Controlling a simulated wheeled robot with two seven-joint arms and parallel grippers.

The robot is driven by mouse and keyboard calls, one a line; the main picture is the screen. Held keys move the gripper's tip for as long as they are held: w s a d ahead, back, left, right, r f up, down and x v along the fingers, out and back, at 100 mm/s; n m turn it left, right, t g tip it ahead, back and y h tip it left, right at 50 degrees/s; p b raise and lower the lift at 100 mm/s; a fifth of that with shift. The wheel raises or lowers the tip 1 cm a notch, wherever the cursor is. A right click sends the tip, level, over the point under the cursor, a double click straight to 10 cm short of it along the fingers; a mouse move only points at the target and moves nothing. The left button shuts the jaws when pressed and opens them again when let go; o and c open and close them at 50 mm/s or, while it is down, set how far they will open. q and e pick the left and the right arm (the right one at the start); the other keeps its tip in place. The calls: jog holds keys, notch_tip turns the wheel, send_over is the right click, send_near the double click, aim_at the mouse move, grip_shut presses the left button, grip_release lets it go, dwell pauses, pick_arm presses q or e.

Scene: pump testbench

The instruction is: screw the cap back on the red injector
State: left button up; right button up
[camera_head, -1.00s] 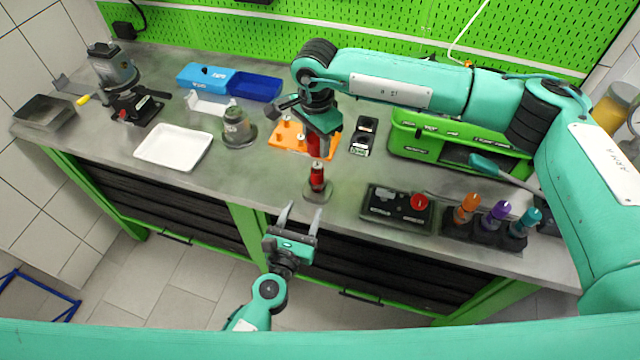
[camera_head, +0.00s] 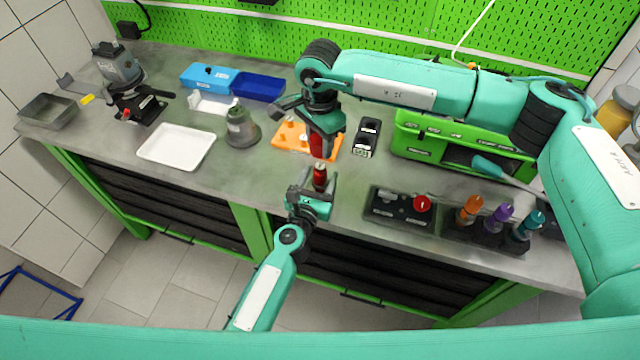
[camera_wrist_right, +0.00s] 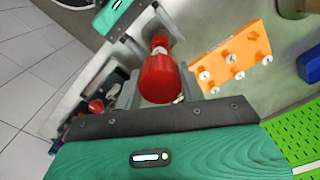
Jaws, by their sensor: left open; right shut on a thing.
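The red injector (camera_head: 320,176) stands upright near the front edge of the bench, and its upper end also shows in the right wrist view (camera_wrist_right: 160,44). My left gripper (camera_head: 318,181) is open, its fingers on either side of the injector; whether they touch it is not clear. My right gripper (camera_head: 317,138) points down above the injector, shut on the red cap (camera_head: 317,147). The cap also shows large between the fingers in the right wrist view (camera_wrist_right: 160,80). In the head view a small gap separates cap and injector.
An orange plate (camera_head: 290,137) with pale pegs lies just behind. A black box with a red button (camera_head: 400,207) and a rack with orange, purple and teal bottles (camera_head: 490,224) stand to the right. A white tray (camera_head: 177,147) and a grey-green round part (camera_head: 241,128) are left.

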aim_at(320, 166)
pick_arm(q)
jog(key=shift+w+d, duration=0.1)
jog(key=shift+w, duration=0.2)
jog(key=shift+c, duration=0.2)
grip_shut()
pick_arm(e)
jog(key=shift+f, duration=2.45)
pick_arm(q)
jog(key=shift+s, duration=0.1)
pick_arm(e)
jog(key=shift+f, duration=0.9)
pick_arm(q)
jog(key=shift+f, duration=0.1)
pick_arm(e)
jog(key=shift+f, duration=0.6)
